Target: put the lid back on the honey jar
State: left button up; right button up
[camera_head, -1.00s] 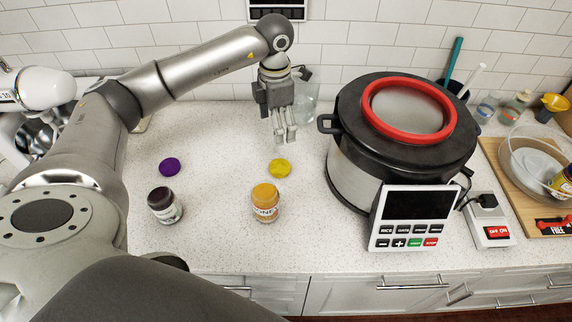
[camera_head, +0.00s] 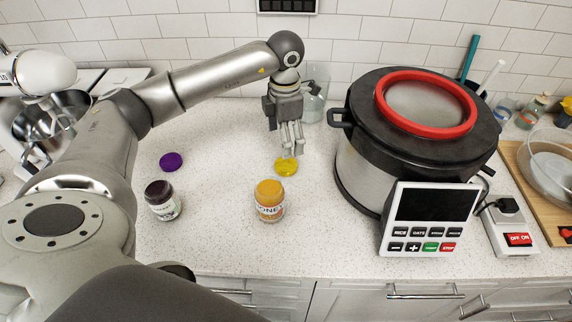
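The honey jar (camera_head: 269,201) stands upright on the counter, orange-yellow with a label reading "ONE" in part. A yellow lid (camera_head: 286,167) lies flat on the counter just behind it. My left gripper (camera_head: 291,153) points down right above the yellow lid, its fingertips at or just over the lid's back edge. The fingers look a little apart, and I cannot tell whether they touch the lid. My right gripper is not in view.
A dark jar (camera_head: 162,201) and a purple lid (camera_head: 172,161) are to the left. A large cooker (camera_head: 362,176) with a red-rimmed top stands close on the right. A clear glass vessel (camera_head: 315,103) is behind my gripper. The counter between the jars is clear.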

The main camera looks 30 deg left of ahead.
aim_at(286, 164)
pick_arm(q)
notch_tip(286, 164, down, 4)
jog(key=shift+p, duration=0.5)
jog(key=shift+f, duration=0.4)
jog(key=shift+f+p, duration=0.2)
jog(key=shift+p, duration=0.1)
jog(key=f, duration=0.1)
jog(key=f+p, duration=0.2)
jog(key=f, duration=0.1)
jog(key=shift+w+a+f, duration=0.1)
jog(key=shift+w+a, duration=0.05)
jog(key=shift+w, duration=0.2)
jog(key=shift+f, duration=0.3)
